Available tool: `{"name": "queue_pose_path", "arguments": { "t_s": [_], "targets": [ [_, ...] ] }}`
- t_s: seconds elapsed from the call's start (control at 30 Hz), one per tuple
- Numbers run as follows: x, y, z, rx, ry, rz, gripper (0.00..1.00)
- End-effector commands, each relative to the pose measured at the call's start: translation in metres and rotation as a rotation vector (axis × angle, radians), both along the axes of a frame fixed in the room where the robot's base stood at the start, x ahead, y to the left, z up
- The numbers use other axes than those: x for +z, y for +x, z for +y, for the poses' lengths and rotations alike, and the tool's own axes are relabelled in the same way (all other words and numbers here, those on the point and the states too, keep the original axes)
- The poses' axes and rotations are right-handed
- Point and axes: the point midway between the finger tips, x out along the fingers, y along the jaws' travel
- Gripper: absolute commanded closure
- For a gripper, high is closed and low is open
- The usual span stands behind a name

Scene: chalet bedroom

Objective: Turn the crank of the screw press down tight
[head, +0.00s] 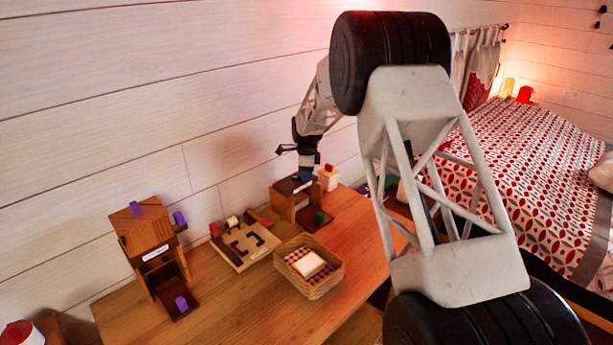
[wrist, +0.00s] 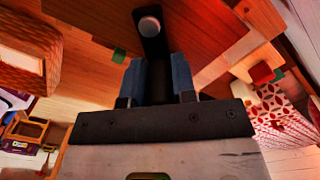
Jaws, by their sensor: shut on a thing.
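The screw press (head: 283,203) is a small wooden frame near the back of the table, with a green block (head: 320,217) at its front. My gripper (head: 306,176) reaches down onto the top of the press from above. In the wrist view the blue fingers of my gripper (wrist: 160,78) are shut on the dark crank (wrist: 152,45). The crank's arm runs up the picture to a round grey end. The gripped part is mostly hidden between the fingers. The green block also shows in the wrist view (wrist: 119,56), left of the fingers. The screw's depth cannot be told.
A wicker basket (head: 323,285) with a white item stands in front of the press. Left are a wooden slotted board (head: 240,257) and a wooden box (head: 142,226) with purple parts. A small white-and-wood container (head: 328,180) stands close right of the press. The wall is behind.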

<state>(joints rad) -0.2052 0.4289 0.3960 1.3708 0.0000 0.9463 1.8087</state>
Motion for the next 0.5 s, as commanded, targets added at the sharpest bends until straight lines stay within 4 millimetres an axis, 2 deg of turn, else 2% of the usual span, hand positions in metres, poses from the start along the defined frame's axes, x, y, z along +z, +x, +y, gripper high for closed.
{"name": "queue_pose_path", "arguments": {
  "t_s": [0.5],
  "targets": [
    [0.0,0.02,0.004,0.482,0.0,-0.001,0.98]
  ]
}}
